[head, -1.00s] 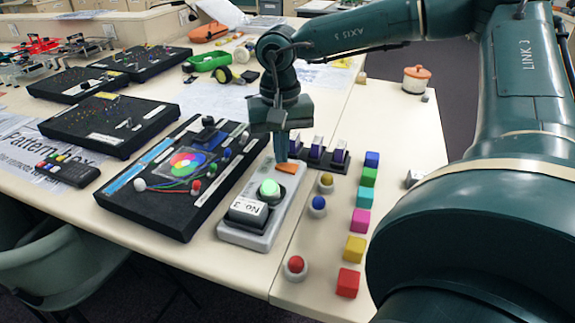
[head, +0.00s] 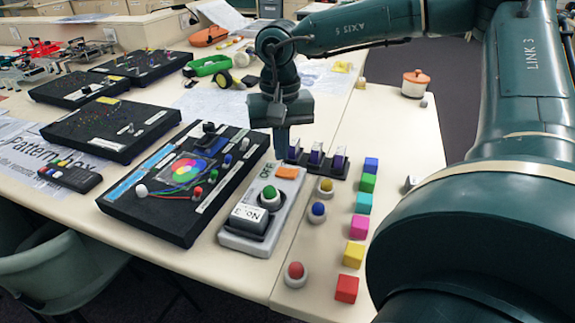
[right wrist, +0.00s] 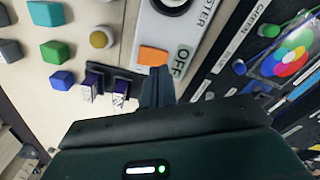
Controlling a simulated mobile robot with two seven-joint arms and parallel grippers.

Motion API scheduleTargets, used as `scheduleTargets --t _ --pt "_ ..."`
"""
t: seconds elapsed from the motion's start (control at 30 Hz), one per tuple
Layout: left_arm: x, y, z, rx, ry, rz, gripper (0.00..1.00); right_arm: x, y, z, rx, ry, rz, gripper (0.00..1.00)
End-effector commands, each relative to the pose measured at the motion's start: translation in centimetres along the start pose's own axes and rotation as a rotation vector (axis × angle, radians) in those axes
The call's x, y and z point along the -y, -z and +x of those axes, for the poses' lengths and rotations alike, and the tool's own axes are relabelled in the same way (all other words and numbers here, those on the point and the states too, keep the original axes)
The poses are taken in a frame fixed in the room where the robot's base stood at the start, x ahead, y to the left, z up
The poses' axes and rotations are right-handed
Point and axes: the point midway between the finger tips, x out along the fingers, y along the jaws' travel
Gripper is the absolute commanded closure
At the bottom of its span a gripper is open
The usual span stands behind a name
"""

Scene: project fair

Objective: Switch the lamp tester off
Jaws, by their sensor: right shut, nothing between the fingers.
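The lamp tester (head: 262,240) is a pale grey box with a green dome lamp (head: 270,198), a white block marked "No. 3" (head: 249,216) and an orange rocker switch (head: 287,172) at its far end. The dome looks dark green and unlit. My right gripper (head: 282,154) is shut and empty, pointing down just behind the switch. In the right wrist view its fingertips (right wrist: 157,70) are right at the edge of the orange switch (right wrist: 153,56), beside the printed "OFF". I cannot tell whether they touch it. My left gripper is not in view.
A black board with a colour wheel (head: 150,215) lies close left of the tester. A dark rack with purple-and-white pieces (head: 317,166) stands just right of the fingers. Coloured cubes (head: 357,228) and round buttons (head: 317,212) line the right side.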

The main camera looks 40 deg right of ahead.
Motion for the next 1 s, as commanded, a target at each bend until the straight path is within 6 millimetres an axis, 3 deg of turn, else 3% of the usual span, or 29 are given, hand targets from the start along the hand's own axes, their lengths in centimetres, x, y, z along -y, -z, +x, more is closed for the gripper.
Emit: scheduleTargets --t 0.47,1.0 --pt "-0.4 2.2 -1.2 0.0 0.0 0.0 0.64 0.0 0.0 -4.0 -0.001 0.001 0.0 1.0" --pt "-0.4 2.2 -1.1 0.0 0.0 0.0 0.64 0.0 0.0 -4.1 -0.001 0.001 0.0 1.0"
